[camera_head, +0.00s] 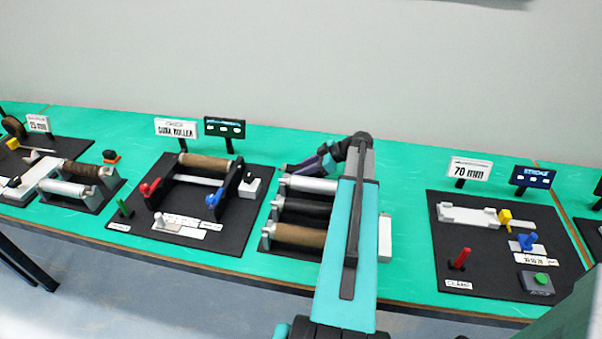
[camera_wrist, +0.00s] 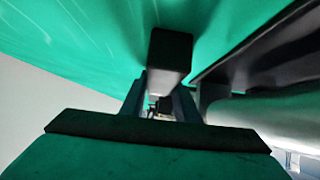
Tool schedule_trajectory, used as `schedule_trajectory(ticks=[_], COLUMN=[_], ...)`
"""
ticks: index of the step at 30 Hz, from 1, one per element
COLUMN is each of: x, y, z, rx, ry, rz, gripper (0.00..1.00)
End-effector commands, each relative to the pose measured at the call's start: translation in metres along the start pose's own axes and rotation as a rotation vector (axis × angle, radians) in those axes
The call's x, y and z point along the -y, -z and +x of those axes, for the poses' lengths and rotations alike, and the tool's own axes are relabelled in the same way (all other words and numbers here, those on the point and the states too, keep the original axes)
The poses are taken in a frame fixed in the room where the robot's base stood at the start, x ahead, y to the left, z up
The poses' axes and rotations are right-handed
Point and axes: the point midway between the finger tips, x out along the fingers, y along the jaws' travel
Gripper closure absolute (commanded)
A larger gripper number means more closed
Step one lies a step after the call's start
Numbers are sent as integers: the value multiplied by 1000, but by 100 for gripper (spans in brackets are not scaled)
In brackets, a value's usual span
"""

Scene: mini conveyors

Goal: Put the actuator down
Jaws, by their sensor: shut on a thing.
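The actuator seems to be the dark block (camera_wrist: 171,58) between my gripper's fingers in the wrist view; its near end faces the camera. My gripper (camera_wrist: 160,100) is shut on it, low over the green table. In the head view my gripper (camera_head: 318,162) reaches left from the end of my arm, at the back of the roller rack. The dark shape there is small, so I cannot separate the block from the fingers, nor tell whether it touches the table.
A rack of rollers (camera_head: 300,210) on a black board lies beside my gripper; a pale roller (camera_wrist: 255,108) is close in the wrist view. The "70 mm" station (camera_head: 468,169) stands right and the "SURA ROLLER" station (camera_head: 176,128) left. Green table (camera_head: 405,180) is bare right of my arm.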

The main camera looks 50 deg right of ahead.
Motion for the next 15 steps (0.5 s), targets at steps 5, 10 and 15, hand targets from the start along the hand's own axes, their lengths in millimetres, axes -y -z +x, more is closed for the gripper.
schedule_trajectory(ticks=[5,10,15], x=[0,0,0], y=[1,2,8], z=[0,-1,-5], rx=[-1,-1,-1], ry=[0,0,0], rz=[-1,-1,-1], gripper=[100,100,100])
